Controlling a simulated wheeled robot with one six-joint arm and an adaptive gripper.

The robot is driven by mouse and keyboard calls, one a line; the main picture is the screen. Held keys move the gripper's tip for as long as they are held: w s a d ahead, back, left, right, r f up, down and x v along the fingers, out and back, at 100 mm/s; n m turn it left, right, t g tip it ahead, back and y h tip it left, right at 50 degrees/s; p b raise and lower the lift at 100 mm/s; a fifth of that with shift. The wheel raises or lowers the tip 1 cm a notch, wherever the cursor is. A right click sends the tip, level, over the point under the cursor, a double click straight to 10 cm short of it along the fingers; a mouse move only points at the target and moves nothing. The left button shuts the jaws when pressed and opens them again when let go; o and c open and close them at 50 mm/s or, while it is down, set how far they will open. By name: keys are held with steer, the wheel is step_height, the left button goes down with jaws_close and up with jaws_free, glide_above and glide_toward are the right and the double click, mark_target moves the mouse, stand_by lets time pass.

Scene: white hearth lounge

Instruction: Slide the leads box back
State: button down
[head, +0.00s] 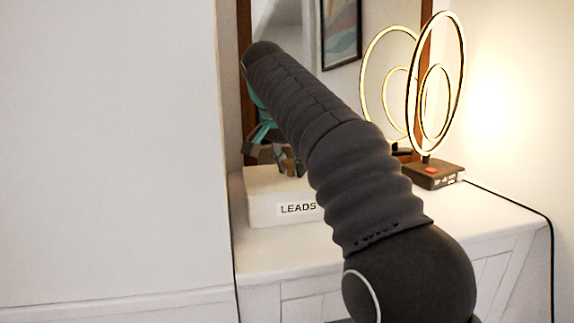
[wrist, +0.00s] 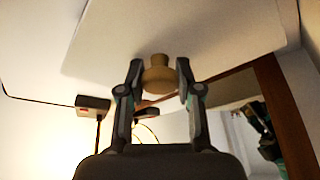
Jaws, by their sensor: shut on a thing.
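The leads box (head: 262,208) is a low white box labelled LEADS. It sits on the white cabinet top near its left end, in front of the wood-framed mirror. My arm hides its right part in the head view. In the wrist view, which is upside down, its pale top (wrist: 200,35) carries a round tan knob (wrist: 158,76). My gripper (wrist: 158,88) has one finger on each side of this knob and is shut on it. In the head view my gripper (head: 275,155) is over the box, partly hidden by my arm.
A ring lamp (head: 437,175) with a dark base and lit hoops stands on the cabinet to the right. The mirror (head: 290,60) rises behind the box. A white wall (head: 110,150) is close on the left. The cabinet top (head: 460,222) is bare at front right; a dark cable runs along its right edge.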

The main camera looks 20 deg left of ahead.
steer(key=shift+w+a, duration=0.35)
steer(key=shift+w, duration=0.2)
steer(key=shift+w+a, duration=0.3)
steer(key=shift+w, duration=0.25)
steer(key=c, duration=0.7)
jaws_free()
